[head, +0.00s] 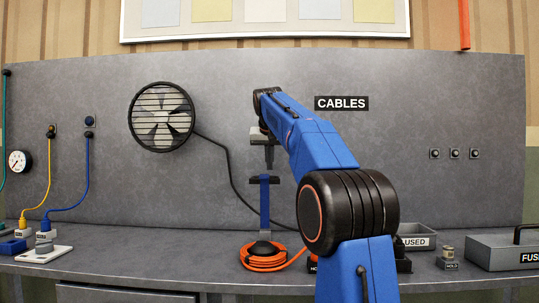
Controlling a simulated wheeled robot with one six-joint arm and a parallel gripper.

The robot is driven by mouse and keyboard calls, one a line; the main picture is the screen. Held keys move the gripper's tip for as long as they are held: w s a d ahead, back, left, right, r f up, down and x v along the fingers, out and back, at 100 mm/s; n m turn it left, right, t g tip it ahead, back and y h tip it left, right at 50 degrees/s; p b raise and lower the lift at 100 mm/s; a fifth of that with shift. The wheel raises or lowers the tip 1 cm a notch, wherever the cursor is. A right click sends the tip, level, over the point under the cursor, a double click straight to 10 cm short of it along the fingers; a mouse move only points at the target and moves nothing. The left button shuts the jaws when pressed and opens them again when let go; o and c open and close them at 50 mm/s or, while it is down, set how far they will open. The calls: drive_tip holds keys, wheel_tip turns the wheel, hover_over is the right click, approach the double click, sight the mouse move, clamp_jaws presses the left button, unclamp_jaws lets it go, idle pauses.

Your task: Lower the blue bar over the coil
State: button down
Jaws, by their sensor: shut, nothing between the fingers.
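My gripper (269,168) points down just above the crosspiece in the picture. It is shut and empty. I cannot tell whether its tips touch the crosspiece. My arm hides the area to the right of the coil.
A black round fan (161,117) hangs on the grey panel, its dark cable running down behind the bar. A bin (418,241), a small holder (447,260) and a fuse box (505,249) stand to the right. Yellow and blue plugs (45,226) are at the left.

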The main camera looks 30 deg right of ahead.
drive_tip(key=shift+s+a+f, duration=0.45)
drive_tip(key=shift+s+f, duration=0.15)
drive_tip(key=shift+s, duration=0.05)
drive_tip(key=shift+s+a+f, duration=0.4)
drive_tip(key=shift+s+f, duration=0.15)
drive_tip(key=shift+s, duration=0.05)
drive_tip(key=shift+s, duration=0.1)
